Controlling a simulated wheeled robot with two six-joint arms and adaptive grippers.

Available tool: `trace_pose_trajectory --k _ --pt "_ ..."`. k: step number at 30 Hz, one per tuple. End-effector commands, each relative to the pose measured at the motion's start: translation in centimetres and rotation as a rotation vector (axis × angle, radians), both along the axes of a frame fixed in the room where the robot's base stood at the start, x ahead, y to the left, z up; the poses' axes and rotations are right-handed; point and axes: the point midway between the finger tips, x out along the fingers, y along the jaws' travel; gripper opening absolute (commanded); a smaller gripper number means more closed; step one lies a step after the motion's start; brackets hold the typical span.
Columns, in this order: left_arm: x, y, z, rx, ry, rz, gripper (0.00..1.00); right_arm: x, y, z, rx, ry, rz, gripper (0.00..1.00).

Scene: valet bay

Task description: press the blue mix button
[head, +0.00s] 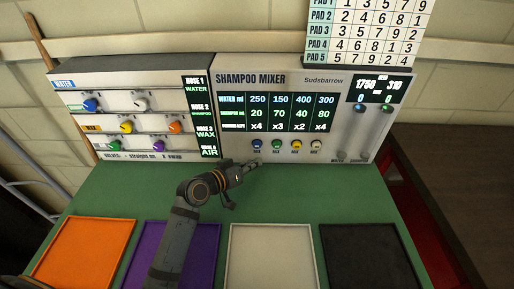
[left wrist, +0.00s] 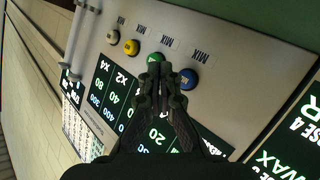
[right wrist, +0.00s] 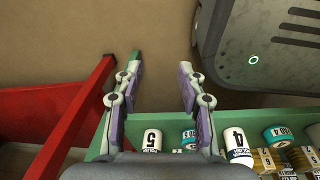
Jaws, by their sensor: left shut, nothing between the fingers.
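The blue mix button (head: 257,144) is the leftmost of a row of mix buttons along the bottom of the shampoo mixer panel (head: 297,80). It also shows in the left wrist view (left wrist: 188,79), right of my fingertips. My left gripper (head: 254,164) is shut and empty, just below the blue button in the head view. In the left wrist view its closed tips (left wrist: 160,68) overlap the lower edge of the green button (left wrist: 156,58), beside the blue one; contact cannot be told. My right gripper (right wrist: 157,76) is open and empty, away from the panel.
Yellow (head: 296,145) and white (head: 316,145) buttons sit right of the green one. A valve panel (head: 130,77) stands left. Orange (head: 92,255), purple, white and black pads lie on the green bench (head: 110,190). Numbered bottles (right wrist: 236,145) are near my right gripper.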

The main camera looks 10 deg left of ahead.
Motion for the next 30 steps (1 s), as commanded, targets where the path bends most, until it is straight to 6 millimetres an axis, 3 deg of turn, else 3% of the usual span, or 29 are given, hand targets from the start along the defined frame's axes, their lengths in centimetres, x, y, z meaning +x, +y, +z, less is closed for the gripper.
trace_pose_trajectory --k 3,10,30 --pt "1.7 0.4 -0.1 0.001 -0.003 0.000 0.00 -0.7 0.0 -0.6 0.000 0.011 0.000 0.40" --pt "3.5 0.7 0.0 0.001 -0.001 0.000 0.00 -1.6 0.0 -1.0 -0.001 0.025 -0.001 0.40" --pt "3.8 0.8 0.0 0.000 0.000 0.000 0.00 -1.3 -0.1 -1.0 -0.002 0.020 -0.001 0.40"
